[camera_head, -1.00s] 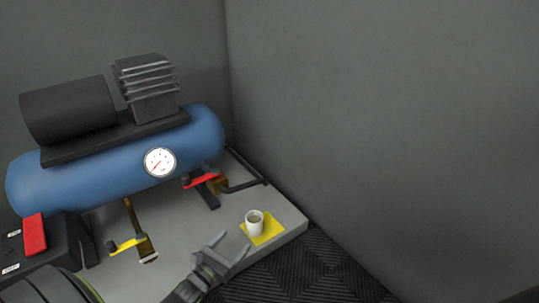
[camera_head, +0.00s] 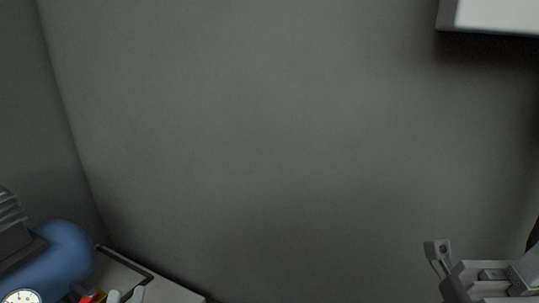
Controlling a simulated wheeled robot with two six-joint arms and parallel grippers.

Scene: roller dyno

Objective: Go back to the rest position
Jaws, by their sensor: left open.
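Only the fingertips of my left gripper (camera_head: 126,296) show, at the bottom edge in the lower left of the head view. They are apart, with nothing seen between them. They stand in front of the light grey bench top, near a red handle (camera_head: 90,298). The rest of that gripper and its arm is below the picture. My right gripper does not show.
The blue compressor tank (camera_head: 60,262) with its white gauge (camera_head: 22,297) is at the lower left. The bench top (camera_head: 172,291) ends near the wall (camera_head: 270,140). A grey metal fixture (camera_head: 490,283) is at the lower right. A pale box-like thing (camera_head: 495,14) is at the upper right.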

